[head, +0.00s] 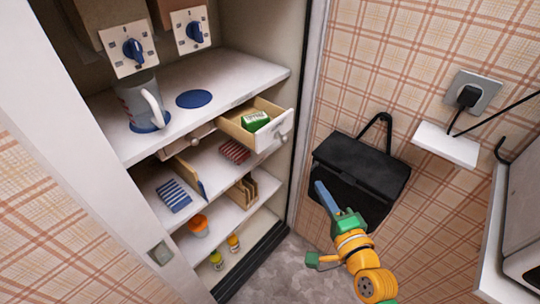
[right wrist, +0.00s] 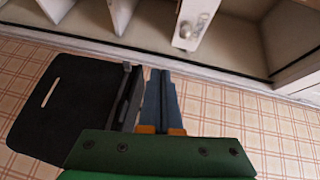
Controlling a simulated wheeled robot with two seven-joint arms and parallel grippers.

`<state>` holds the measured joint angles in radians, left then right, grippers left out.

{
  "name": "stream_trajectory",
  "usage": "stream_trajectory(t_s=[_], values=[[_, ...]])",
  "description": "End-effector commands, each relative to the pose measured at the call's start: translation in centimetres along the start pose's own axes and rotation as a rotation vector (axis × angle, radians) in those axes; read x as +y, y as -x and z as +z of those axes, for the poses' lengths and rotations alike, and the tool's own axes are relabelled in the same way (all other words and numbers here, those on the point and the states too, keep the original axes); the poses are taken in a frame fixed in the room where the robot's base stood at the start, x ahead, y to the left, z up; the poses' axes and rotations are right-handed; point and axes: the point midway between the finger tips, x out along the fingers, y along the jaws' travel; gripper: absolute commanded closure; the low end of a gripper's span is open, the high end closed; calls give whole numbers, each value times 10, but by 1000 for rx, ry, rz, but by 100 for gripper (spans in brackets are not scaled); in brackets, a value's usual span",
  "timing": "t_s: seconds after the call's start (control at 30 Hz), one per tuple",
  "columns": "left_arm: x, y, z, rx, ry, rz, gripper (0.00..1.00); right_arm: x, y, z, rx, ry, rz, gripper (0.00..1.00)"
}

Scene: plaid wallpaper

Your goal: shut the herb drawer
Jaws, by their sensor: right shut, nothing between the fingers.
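A small wooden drawer (head: 246,133) is pulled out under the right end of the cabinet's upper shelf. Its pale front with a round knob (head: 283,135) faces right, and a green-and-white packet (head: 256,121) lies inside. I cannot read the packet's label. In the right wrist view, a pale front with a round knob (right wrist: 186,29) shows at the top, beyond the fingertips. My right gripper (head: 319,185) is shut and empty, to the right of and lower than the drawer front in the picture, apart from it. Its blue fingers also show together in the right wrist view (right wrist: 160,74). My left gripper is out of view.
A black bag (head: 359,168) hangs on the plaid wall, close by my right gripper. A grey mug (head: 138,103) stands on the upper shelf (head: 225,75). Lower shelves hold striped packs, an orange-lidded tub (head: 198,226) and small jars. A white wall ledge (head: 446,145) juts out at right.

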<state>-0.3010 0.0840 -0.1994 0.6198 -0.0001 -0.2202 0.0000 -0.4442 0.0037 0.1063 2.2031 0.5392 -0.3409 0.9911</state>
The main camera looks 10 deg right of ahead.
Motion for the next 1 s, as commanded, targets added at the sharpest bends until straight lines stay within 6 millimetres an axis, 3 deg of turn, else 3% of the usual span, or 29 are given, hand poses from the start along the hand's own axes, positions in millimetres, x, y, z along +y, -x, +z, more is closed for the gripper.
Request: stream_trajectory(t_s=[0.07,0.17,0.63,0.8,1.0], values=[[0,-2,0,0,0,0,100,-24,5,-4,7,-52,-63,100],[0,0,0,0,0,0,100,-36,2,-6,8,-75,-89,100],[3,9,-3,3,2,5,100,-44,-95,-6,6,-71,-86,100],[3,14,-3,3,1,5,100,-46,-113,13,7,-74,-84,100],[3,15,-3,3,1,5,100,-47,-121,22,7,-71,-84,100]])
